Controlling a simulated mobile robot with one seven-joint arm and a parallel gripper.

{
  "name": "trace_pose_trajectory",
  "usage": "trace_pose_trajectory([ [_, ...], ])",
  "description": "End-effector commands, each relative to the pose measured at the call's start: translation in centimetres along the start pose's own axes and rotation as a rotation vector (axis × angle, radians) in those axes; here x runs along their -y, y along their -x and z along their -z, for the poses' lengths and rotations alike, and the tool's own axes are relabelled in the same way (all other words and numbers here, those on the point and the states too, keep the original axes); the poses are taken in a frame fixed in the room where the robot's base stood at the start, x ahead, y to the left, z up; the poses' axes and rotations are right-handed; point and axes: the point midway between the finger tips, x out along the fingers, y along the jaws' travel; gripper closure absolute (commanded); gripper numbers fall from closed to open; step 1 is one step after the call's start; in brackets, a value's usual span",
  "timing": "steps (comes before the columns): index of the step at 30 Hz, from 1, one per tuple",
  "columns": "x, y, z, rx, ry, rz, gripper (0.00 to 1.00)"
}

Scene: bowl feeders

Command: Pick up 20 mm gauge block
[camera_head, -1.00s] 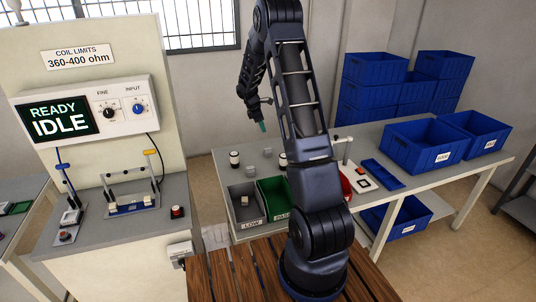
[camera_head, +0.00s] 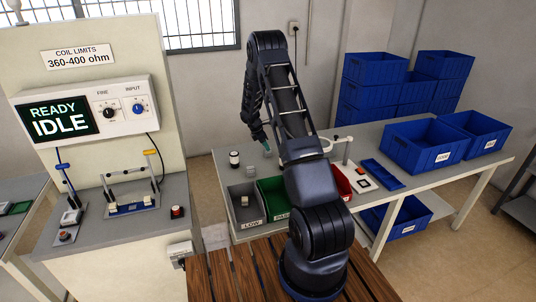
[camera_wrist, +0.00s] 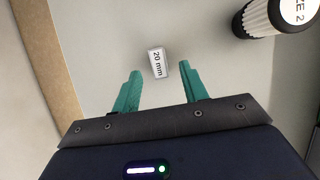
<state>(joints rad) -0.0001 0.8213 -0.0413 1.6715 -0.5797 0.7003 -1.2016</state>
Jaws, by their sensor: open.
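The 20 mm gauge block (camera_wrist: 157,62) is a small light block with "20 mm" printed on its face, lying on the grey table top in the wrist view. My gripper (camera_wrist: 160,69) is open above the table. Its two green fingers are apart, and the block shows between and slightly beyond their tips, with a gap on each side. In the head view my gripper (camera_head: 267,149) is low over the back left part of the bench. I cannot clearly make out the gauge block there.
A black-and-white cylinder marked "ZE 2" (camera_wrist: 277,14) stands to the right in the wrist view. A grey bin (camera_head: 259,217), a green bin (camera_head: 268,188) and a red bin (camera_head: 341,185) line the bench front. Blue crates (camera_head: 412,155) stand at right.

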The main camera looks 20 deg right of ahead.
Motion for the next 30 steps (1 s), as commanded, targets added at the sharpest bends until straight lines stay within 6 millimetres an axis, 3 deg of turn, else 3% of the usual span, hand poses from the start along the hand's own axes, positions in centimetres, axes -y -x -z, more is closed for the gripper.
trace_pose_trajectory([
  [5, -0.1, -1.1, 0.0, 0.000, -0.001, -0.001, 0.56],
  [14, -0.1, -4.9, 0.1, 0.000, 0.000, 0.001, 0.56],
  [22, -0.1, -5.2, 0.0, 0.000, -0.001, -0.001, 0.56],
  [28, -0.1, -5.2, 0.0, 0.000, 0.000, -0.001, 0.96],
  [30, -0.1, -5.2, 0.0, 0.000, 0.000, -0.001, 1.00],
])
